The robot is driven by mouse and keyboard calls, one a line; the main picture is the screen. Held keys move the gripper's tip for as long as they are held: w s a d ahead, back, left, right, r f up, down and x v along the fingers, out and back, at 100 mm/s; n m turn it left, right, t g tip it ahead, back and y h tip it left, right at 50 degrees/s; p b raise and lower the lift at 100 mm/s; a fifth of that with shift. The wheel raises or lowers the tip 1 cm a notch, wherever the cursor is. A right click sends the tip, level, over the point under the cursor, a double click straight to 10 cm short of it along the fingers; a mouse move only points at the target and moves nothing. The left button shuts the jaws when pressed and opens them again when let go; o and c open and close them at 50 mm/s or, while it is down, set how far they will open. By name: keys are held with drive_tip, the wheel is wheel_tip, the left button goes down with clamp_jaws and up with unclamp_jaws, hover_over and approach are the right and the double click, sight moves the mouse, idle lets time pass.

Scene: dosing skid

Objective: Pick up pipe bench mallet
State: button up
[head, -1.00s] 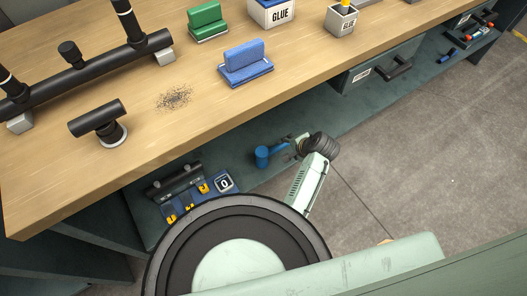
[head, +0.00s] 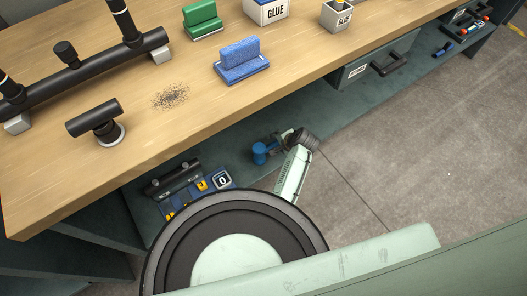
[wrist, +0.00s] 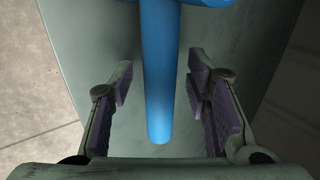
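The blue mallet (head: 259,153) lies on the lower shelf under the bench's front edge. Its head shows in the head view, with my gripper (head: 279,145) just right of it. In the wrist view, the mallet's blue handle (wrist: 160,80) runs between the two fingers of my gripper (wrist: 158,80). The fingers are open, with a gap visible on each side of the handle. Part of the mallet's head shows at the top edge of the wrist view. The handle is mostly hidden in the head view.
A blue mat with yellow tools and a counter (head: 222,181) lies left of the mallet on the shelf. The wooden bench top (head: 190,130) overhangs the shelf. A drawer with a dark handle (head: 390,65) is at right. Open floor (head: 420,140) lies in front.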

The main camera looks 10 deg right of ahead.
clamp_jaws()
idle(0.3)
drive_tip(key=shift+r, duration=0.15)
idle(0.3)
